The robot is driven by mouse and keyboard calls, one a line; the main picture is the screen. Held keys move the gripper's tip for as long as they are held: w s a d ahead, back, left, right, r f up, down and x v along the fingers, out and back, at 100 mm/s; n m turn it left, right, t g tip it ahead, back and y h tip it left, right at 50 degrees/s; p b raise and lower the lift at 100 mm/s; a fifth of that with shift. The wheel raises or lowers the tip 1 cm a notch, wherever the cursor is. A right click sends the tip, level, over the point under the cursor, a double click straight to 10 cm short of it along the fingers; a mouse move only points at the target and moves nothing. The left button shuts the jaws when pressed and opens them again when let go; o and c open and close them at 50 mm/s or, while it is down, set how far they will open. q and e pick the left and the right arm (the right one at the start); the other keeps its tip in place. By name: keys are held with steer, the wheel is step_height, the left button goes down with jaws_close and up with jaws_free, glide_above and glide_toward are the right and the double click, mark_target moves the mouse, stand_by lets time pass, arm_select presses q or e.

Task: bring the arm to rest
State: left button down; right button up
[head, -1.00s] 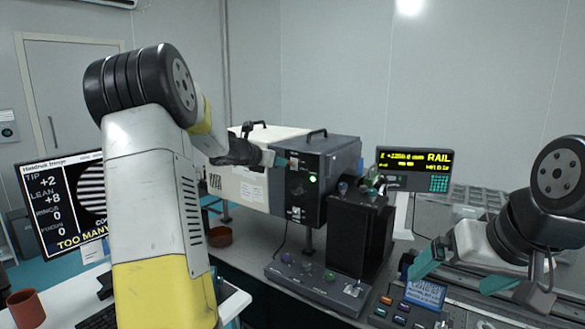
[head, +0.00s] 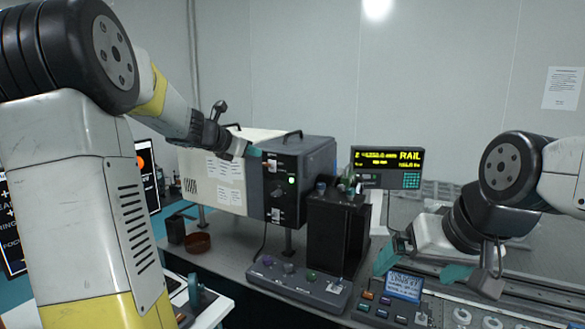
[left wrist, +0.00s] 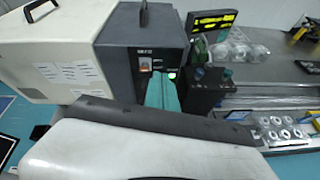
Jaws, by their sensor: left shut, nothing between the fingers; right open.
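My left gripper (head: 252,151) is shut and empty, in front of the upper part of the dark front panel of the box-shaped instrument (head: 300,160). In the left wrist view its teal fingers (left wrist: 162,92) lie together below a small switch on that panel; I cannot tell whether they touch it. My left arm (head: 75,180) rises large along the left side of the head view. My right gripper (head: 425,270) is open and empty, with its teal fingers apart above the bench at the lower right.
A control box with knobs (head: 298,285) stands before a black block (head: 335,235). A yellow-lettered rail display (head: 388,167) is behind it. A small screen (head: 404,286) and several round metal parts (head: 462,316) lie near my right gripper.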

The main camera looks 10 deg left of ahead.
arm_select(q)
steer(key=s+d+f+m+g, duration=0.1)
steer(key=s+d+m+g, duration=0.1)
steer(key=s+d+m, duration=0.45)
steer(key=s+d+m+g, duration=0.2)
steer(key=s+d+m, duration=0.2)
steer(key=s+m, duration=0.45)
steer(key=s+a+f+m+g+y, duration=0.1)
steer(key=s+f+m, duration=0.3)
steer(key=s+m, duration=0.3)
steer(key=s+a+f+m+g+y, duration=0.1)
steer(key=s+f+m, duration=0.4)
steer(key=s, duration=0.8)
steer(key=m+y, duration=0.1)
steer(key=m, duration=0.2)
steer(key=shift+s, duration=0.3)
